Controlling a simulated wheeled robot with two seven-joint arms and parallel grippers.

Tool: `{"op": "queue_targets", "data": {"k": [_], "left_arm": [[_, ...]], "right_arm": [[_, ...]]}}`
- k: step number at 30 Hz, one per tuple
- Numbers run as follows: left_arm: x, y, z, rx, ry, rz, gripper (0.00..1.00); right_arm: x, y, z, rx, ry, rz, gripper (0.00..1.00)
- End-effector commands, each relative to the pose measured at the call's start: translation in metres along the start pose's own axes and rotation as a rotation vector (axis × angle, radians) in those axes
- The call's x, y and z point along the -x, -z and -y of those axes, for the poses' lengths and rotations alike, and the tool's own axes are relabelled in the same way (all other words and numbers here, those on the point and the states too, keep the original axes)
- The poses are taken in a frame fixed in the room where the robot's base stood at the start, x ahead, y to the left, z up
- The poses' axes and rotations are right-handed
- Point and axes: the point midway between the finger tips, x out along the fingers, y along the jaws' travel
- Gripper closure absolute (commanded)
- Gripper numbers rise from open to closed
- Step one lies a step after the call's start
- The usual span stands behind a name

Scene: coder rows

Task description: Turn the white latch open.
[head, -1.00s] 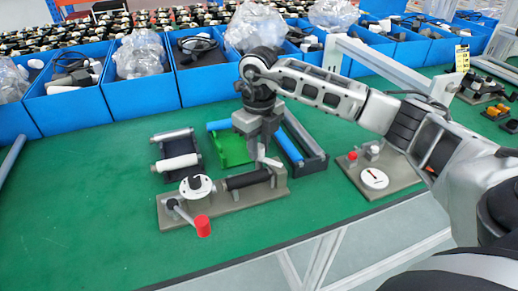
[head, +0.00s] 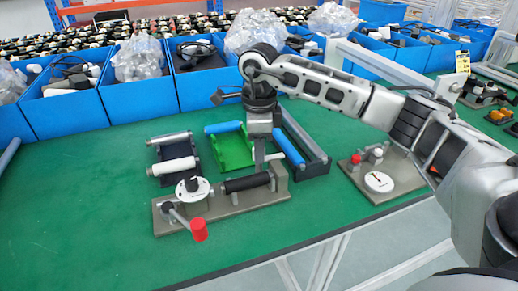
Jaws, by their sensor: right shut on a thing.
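My right gripper (head: 260,161) points straight down at the right end of a grey base plate (head: 222,211). It is shut on a small pale piece, the white latch (head: 273,157), beside the upright end bracket and the black roller. The fingers hide part of the latch, so its exact angle is hard to tell. The same plate carries a white disc (head: 186,188) with a crank and a red knob (head: 199,230) at its left end. My left gripper is not in view.
Behind the plate stand a dark frame with a white roller (head: 174,166), a green frame (head: 233,152) and a dark frame with a blue roller (head: 289,144). A board with a white dial (head: 379,182) lies right. Blue bins (head: 138,92) line the back. The left front table is clear.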

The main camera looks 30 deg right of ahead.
Motion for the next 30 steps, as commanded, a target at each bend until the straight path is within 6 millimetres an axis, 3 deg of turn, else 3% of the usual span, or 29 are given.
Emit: {"op": "queue_targets", "data": {"k": [22, 23, 24, 30], "left_arm": [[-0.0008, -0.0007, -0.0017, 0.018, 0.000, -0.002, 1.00], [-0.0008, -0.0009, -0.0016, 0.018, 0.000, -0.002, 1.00], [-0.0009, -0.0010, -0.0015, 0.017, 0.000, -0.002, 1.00], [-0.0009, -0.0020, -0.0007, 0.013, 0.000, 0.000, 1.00]], "right_arm": [[0.0035, -0.0010, 0.0015, 0.083, 0.007, 0.007, 0.98], [0.0034, -0.0010, 0.0015, 0.083, 0.007, 0.007, 0.67], [0.0033, -0.0010, 0.0014, 0.083, 0.006, 0.007, 0.56], [0.0017, -0.0006, 0.0007, 0.082, 0.003, 0.004, 0.54]]}}
